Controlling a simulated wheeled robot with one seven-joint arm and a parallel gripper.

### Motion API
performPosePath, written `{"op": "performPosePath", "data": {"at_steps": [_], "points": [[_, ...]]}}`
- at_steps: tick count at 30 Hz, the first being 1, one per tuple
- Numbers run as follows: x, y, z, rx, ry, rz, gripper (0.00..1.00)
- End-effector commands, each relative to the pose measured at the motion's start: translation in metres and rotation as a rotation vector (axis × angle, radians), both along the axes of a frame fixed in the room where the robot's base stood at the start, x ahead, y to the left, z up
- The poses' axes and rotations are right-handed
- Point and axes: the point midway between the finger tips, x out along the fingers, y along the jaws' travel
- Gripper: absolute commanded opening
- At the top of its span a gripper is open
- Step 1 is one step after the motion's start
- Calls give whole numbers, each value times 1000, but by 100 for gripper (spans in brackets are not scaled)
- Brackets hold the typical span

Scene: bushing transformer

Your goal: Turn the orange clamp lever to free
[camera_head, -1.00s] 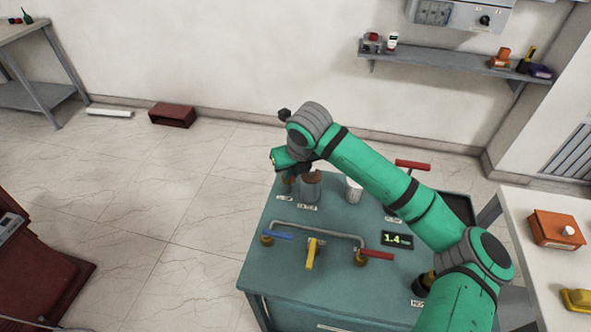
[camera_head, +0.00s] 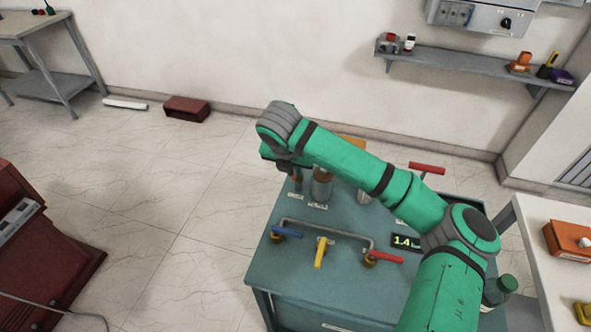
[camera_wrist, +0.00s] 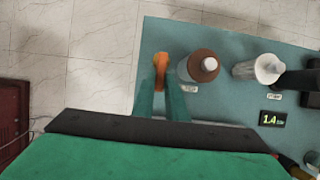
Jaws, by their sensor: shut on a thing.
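The orange clamp lever (camera_wrist: 161,66) stands near the left edge of the teal bench (camera_wrist: 215,112) in the wrist view. My gripper (camera_wrist: 161,84) is shut on it, with one green finger on each side of its near end. In the head view my gripper (camera_head: 291,168) is mostly hidden under my wrist, at the bench's far left corner, and the lever cannot be made out clearly. A grey cylinder with a brown top (camera_wrist: 200,66) stands just right of the lever, apart from it; it also shows in the head view (camera_head: 322,187).
A white cylinder (camera_wrist: 260,68) stands farther right. A display reading 1.4 (camera_head: 405,241) and a pipe with blue (camera_head: 287,232), yellow (camera_head: 320,254) and red (camera_head: 387,257) handles are on the nearer bench. Open floor (camera_head: 170,225) lies left of the bench.

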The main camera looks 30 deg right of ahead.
Motion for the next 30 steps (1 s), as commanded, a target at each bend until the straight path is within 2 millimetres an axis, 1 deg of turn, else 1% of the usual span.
{"op": "performPosePath", "data": {"at_steps": [13, 14, 15, 16, 25, 28, 30], "points": [[0, 0, 0, 1, 2, -12, 0], [0, 0, 0, 1, 2, -12, 15], [0, 0, 0, 1, 2, -12, 24], [0, 0, 0, 1, 0, -12, 31], [0, 0, 0, 1, -1, -11, 31], [0, 1, 5, -1, -2, -9, 31], [-2, 4, 13, -2, -3, -8, 31]]}}
